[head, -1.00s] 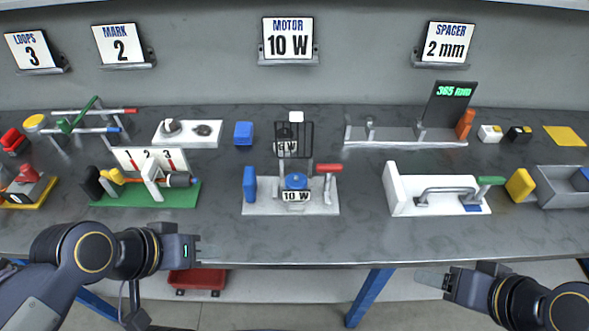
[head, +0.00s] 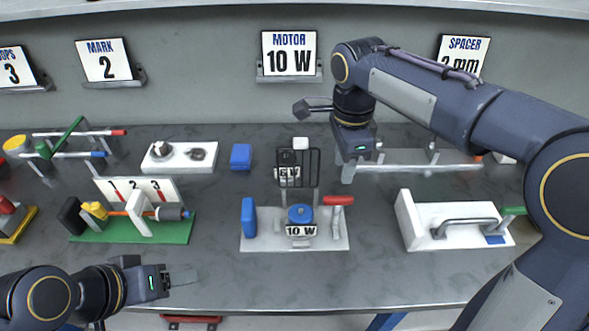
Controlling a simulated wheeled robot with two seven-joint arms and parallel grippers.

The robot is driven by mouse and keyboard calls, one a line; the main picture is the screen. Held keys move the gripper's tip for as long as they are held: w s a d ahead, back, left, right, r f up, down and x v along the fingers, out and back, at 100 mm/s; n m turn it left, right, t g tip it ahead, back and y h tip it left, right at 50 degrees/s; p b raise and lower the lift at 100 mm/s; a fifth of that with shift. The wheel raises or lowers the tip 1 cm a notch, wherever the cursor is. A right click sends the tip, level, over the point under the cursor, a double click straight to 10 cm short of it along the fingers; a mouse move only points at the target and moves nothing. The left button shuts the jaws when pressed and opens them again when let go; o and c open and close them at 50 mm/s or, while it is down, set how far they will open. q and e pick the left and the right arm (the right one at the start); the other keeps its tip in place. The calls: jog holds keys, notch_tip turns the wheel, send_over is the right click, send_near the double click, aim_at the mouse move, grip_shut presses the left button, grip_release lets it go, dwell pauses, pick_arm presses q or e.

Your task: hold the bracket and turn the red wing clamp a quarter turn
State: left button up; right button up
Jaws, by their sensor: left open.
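Which part is the bracket I cannot tell for sure. My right gripper (head: 348,173) points down just above and behind the red clamp in the picture, apart from it; its jaw gap is not clear. My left gripper (head: 192,278) is open and empty at the front edge, left of and nearer than the fixture.
A black wire basket (head: 297,168) stands behind the fixture. A green board (head: 180,230) with a numbered panel is at left, and a white tray (head: 425,240) with a grey handle is at right. A blue cube (head: 241,156) lies behind. My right arm covers the back right.

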aim_at(245, 207)
pick_arm(q)
jog(key=o, duration=0.5)
jog(key=shift+w+r+m, duration=0.15)
jog(key=shift+w+m, duration=0.15)
jog(key=shift+m, duration=0.1)
jog(key=shift+o, duration=0.3)
jog(key=w+m, duration=0.1)
jog(key=w+m+g, duration=0.1)
jog(key=w+m, duration=0.1)
jog(key=w+m+g, duration=0.1)
jog(key=w, duration=0.1)
jog(key=shift+r+m+y, duration=0.3)
jog(key=shift+r, duration=0.1)
jog(key=w+d+f+m+g+y, duration=0.1)
jog(key=w+d+f+m, duration=0.1)
jog(key=w+d+m, duration=0.1)
jog(key=w+d+f+m+g+y, duration=0.1)
jog(key=w+d+f+m, duration=0.1)
jog(key=w+m, duration=0.4)
jog(key=w+d+f+m+g+y, duration=0.1)
jog(key=w+d+f+m, duration=0.1)
jog(key=w+d+m, duration=0.2)
jog(key=shift+w+d+f+m+g, duration=0.1)
jog(key=shift+w+d+m+g, duration=0.1)
jog(key=shift+w, duration=0.4)
jog(key=shift+w+d+f+m+g, duration=0.1)
jog(key=shift+w+d+m, duration=0.1)
jog(key=shift+w, duration=0.35)
jog(key=shift+w+d+f, duration=0.15)
jog(key=shift+f, duration=3.9)
